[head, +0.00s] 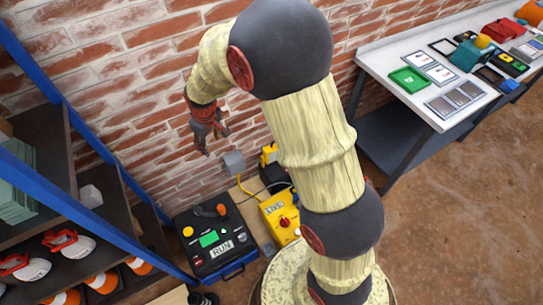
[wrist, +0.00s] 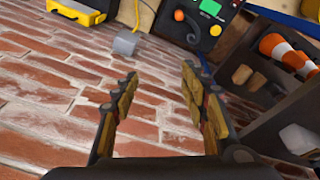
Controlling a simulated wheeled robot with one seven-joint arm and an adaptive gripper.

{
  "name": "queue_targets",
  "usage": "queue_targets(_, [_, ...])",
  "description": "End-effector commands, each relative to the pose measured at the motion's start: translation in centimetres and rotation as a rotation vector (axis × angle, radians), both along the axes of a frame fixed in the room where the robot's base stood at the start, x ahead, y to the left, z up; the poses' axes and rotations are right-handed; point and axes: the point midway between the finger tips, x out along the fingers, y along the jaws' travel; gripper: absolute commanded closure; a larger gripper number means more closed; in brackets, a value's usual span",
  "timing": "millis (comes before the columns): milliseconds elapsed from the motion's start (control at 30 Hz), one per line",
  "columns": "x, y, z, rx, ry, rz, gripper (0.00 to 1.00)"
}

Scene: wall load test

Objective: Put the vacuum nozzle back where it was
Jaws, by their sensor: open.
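My gripper (head: 205,142) hangs in front of the brick wall, above the floor equipment. In the wrist view its two fingers (wrist: 159,72) are spread, with only brick wall between them. A small grey block (head: 234,163) is at the wall, below and right of my gripper, with a yellow cable running down from it. The grey block also shows beyond the fingertips in the wrist view (wrist: 125,43). It is apart from my fingers. I cannot tell for certain which thing is the vacuum nozzle.
A black RUN unit (head: 211,240) with a green screen stands on the floor beside a yellow WAIT box (head: 280,217). A blue-framed shelf (head: 67,165) with helmets and cones is on the left. A workbench (head: 378,64) holding trays and tools is on the right.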

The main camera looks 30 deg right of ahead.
Motion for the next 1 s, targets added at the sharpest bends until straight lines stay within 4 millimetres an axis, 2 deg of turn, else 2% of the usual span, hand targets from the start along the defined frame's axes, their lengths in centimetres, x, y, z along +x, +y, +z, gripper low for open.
queue_targets(33, [-0.8,-0.4,2.3,0.005,-0.018,-0.019,0.56])
queue_targets(200, [-4.0,-1.7,8.3,0.022,-0.060,-0.085,0.56])
queue_targets(500, [-11.4,-3.9,16.6,0.054,-0.130,-0.201,0.56])
queue_targets(700, [-17.0,-5.0,20.4,0.078,-0.178,-0.277,0.56])
queue_targets(900, [-22.9,-6.0,22.8,0.104,-0.225,-0.352,0.56])
queue_targets(1000, [-25.5,-6.4,23.3,0.116,-0.245,-0.387,0.56])
